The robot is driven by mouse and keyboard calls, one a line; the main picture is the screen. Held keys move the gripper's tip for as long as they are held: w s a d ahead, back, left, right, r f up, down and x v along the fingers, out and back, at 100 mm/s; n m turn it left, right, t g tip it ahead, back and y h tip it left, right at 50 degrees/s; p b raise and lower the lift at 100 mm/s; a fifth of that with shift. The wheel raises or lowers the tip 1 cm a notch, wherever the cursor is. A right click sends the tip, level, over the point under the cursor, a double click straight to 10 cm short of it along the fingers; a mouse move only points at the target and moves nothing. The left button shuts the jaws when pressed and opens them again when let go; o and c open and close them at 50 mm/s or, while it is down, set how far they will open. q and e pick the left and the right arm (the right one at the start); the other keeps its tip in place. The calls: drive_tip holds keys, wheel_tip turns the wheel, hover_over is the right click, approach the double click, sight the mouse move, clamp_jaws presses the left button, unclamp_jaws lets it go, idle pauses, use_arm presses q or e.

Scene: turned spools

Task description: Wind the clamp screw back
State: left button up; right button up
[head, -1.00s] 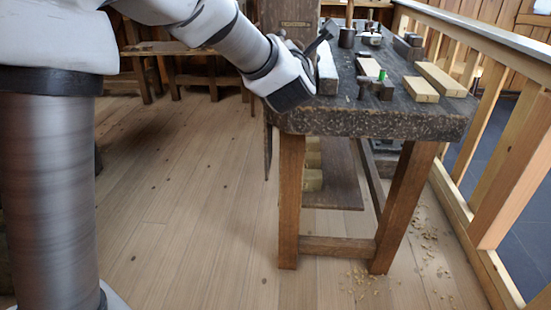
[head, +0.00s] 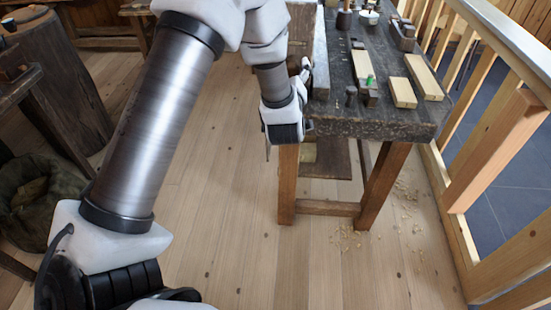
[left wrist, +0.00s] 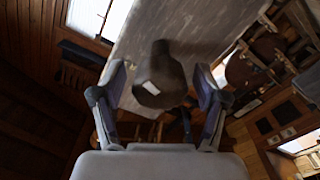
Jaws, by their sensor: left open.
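My left gripper (head: 304,72) is at the left edge of the workbench, partly hidden by its own wrist in the head view. In the left wrist view its two fingers (left wrist: 158,92) are spread apart. A dark, rounded cylinder (left wrist: 165,68) with a pale patch on its near end stands between and beyond them; I cannot tell whether it touches either finger. It may be the clamp screw's end, but I cannot tell. In the head view a small dark fixture (head: 368,92) with a green piece (head: 370,80) sits on the bench. My right gripper is not in view.
The dark workbench (head: 400,124) carries pale wood blocks (head: 403,92), a plane (head: 403,38) and a long pale strip (head: 320,62) near its left edge. A wooden railing (head: 497,150) runs along the right. The floor (head: 220,210) left of the bench is open.

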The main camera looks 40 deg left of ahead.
use_arm(q)
drive_tip(key=m+p, duration=0.3)
drive_tip(key=m, duration=0.2)
drive_tip(key=m+p, duration=0.2)
drive_tip(key=m, duration=0.1)
drive_tip(key=shift+r+p, duration=0.35)
drive_tip(key=shift+r, duration=0.05)
drive_tip(key=f+b+v, duration=0.1)
drive_tip(key=b+v, duration=0.2)
drive_tip(key=v, duration=0.5)
drive_tip(key=s+d+f+m+g+h, duration=0.1)
drive_tip(key=s+d+f+g+h, duration=0.1)
drive_tip(key=s+f, duration=0.2)
drive_tip(key=s+d+f+g+h+p, duration=0.1)
drive_tip(key=s+f+g+h, duration=0.1)
drive_tip(key=f, duration=0.8)
drive_tip(key=s+d+f+m+g+h+p, duration=0.1)
drive_tip(key=s+d+f+g+h, duration=0.1)
drive_tip(key=s+f+g, duration=0.2)
wheel_tip(320, 180, down, 4)
drive_tip(key=shift+s+d+r+m+h, duration=0.15)
drive_tip(key=shift+s+d+m+h, duration=0.15)
drive_tip(key=shift+s, duration=0.9)
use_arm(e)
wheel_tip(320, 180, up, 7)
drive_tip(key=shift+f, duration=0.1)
